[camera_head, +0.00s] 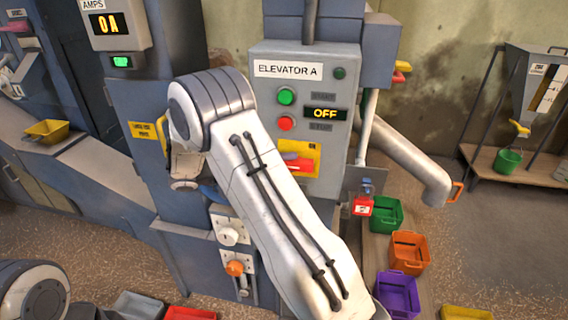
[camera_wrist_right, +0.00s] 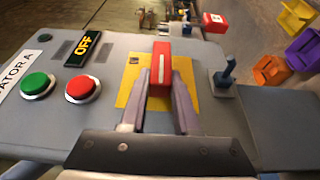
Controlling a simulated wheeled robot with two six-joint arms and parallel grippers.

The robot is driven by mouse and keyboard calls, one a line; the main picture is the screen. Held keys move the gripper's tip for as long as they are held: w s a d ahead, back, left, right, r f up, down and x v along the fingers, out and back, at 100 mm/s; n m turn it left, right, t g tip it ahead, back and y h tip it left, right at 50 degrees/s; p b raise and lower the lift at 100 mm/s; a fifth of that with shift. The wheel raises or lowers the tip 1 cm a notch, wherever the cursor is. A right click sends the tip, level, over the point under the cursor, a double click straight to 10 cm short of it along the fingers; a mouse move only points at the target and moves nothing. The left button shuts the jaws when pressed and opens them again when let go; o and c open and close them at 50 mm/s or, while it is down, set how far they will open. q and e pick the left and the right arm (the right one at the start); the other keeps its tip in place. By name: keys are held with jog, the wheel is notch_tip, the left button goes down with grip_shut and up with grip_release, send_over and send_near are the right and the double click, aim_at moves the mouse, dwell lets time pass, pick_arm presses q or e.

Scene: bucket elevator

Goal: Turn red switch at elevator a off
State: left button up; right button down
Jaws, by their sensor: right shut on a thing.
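The red switch (camera_head: 297,163) sits on a yellow plate (camera_head: 311,150) on the grey elevator A panel (camera_head: 340,90). In the head view my right forearm covers part of it. In the right wrist view the red switch handle (camera_wrist_right: 160,62), with a pale stripe along it, stands between the fingers of my right gripper (camera_wrist_right: 160,82). The gripper is shut on it. The panel display (camera_head: 325,113) reads OFF. My left gripper is out of view; only a rounded part of my own body shows at the lower left.
Green (camera_head: 286,96) and red (camera_head: 286,123) push buttons sit above the switch. A blue toggle (camera_wrist_right: 226,72) stands beside the plate in the wrist view. Green (camera_head: 386,215), orange (camera_head: 408,252) and purple (camera_head: 398,293) buckets line the right side. A pipe (camera_head: 410,160) juts out there.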

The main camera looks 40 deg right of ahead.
jog(key=shift+f, duration=0.1)
dwell(0.3)
jog(key=c, duration=0.6)
grip_release()
jog(key=shift+c, duration=0.2)
jog(key=shift+a, duration=0.1)
jog(key=p+v, duration=0.5)
jog(key=v, duration=0.5)
jog(key=shift+a, duration=0.15)
